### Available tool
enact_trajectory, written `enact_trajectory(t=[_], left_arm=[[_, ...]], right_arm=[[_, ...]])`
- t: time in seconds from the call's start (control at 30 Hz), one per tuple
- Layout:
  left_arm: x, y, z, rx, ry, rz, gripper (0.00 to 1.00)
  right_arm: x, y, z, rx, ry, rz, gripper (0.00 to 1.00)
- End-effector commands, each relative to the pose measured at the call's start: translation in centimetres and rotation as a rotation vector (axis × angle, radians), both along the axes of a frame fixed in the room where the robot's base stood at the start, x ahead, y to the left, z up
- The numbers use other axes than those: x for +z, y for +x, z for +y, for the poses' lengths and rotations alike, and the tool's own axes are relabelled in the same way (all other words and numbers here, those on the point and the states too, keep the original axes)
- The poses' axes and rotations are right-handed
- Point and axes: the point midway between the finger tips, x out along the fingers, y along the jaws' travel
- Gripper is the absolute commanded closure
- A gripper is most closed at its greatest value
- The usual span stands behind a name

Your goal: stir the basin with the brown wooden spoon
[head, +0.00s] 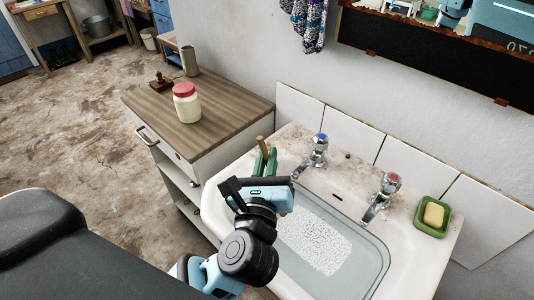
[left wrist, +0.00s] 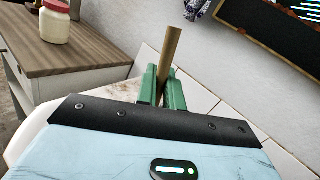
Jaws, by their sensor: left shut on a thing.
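My left gripper (head: 265,165) is over the left rim of the white basin (head: 452,246). Its green fingers are shut on the brown wooden spoon (head: 261,142), and the handle end sticks up beyond the fingertips. In the left wrist view the spoon (left wrist: 170,52) stands nearly upright, leaning slightly, between the green fingers (left wrist: 162,90). The lower part of the spoon is hidden behind the gripper, so I cannot tell whether it touches the basin or the water. The basin holds clear water with a pale speckled patch (head: 315,243). My right gripper is not in view.
Two taps, one blue-topped (head: 318,147) and one red-topped (head: 384,191), stand at the basin's back. A green soap dish (head: 433,232) holds yellow soap (head: 434,213). A cabinet (head: 222,113) with a red-lidded jar (head: 187,104) stands left. A mirror (head: 440,62) hangs behind.

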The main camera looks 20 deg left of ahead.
Motion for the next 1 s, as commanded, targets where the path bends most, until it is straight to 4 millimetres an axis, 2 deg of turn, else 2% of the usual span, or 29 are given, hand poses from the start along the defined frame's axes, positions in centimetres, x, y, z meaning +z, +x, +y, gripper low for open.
enact_trajectory(t=[0.03,0.27,0.7,1.0], left_arm=[[-0.9,0.0,-0.1,0.000,0.000,0.005,1.00],[-2.9,0.1,-0.6,0.000,0.001,0.005,1.00],[-6.4,0.2,-1.5,0.001,-0.001,0.004,1.00],[-8.8,0.2,-2.1,0.001,-0.001,0.003,1.00]], right_arm=[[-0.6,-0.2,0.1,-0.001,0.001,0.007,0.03],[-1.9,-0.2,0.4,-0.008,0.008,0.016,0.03],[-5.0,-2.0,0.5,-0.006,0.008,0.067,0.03],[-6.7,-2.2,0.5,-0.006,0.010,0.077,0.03]])
